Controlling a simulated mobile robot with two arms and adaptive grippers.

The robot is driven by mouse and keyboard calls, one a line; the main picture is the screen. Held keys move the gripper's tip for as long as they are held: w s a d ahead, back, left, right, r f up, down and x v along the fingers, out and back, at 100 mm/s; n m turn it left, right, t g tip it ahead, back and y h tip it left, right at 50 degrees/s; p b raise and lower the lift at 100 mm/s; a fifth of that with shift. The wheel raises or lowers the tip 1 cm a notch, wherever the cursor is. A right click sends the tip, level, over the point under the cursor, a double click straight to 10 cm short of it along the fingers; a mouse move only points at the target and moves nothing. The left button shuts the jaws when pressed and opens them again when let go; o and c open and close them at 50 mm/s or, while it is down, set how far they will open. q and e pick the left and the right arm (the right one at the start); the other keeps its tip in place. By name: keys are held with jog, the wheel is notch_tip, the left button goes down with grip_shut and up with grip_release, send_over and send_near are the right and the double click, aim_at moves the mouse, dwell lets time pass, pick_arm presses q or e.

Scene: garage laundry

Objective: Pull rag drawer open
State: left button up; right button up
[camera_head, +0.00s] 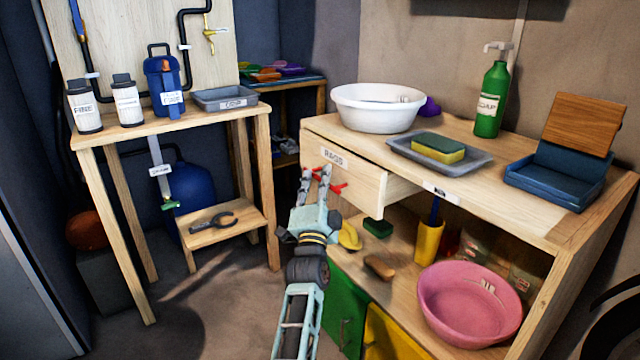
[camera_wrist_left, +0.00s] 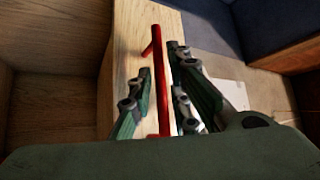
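The rag drawer (camera_head: 360,191) is light wood with a "RAGS" label on its front. It stands partly out of the workbench, with its side wall showing. Its red bar handle (camera_head: 341,187) also shows in the left wrist view (camera_wrist_left: 158,65), running between the fingers. My left gripper (camera_head: 316,177) is at the drawer front, its fingers on either side of the handle. The fingers are apart, with gaps beside the bar in the left wrist view; a firm grip does not show. The drawer's inside is mostly hidden. My right gripper is not in view.
The workbench top (camera_head: 460,205) holds a white basin (camera_head: 377,108), a grey tray (camera_head: 438,158) with a sponge, and a green soap bottle (camera_head: 490,100). A pink bowl (camera_head: 470,303) and a yellow cup (camera_head: 428,242) are on the lower shelf. Floor is clear left of my arm.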

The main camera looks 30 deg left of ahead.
pick_arm(q)
jog(key=shift+w+a+r, duration=0.15)
jog(key=shift+w, duration=0.1)
jog(key=shift+c, duration=0.5)
grip_shut()
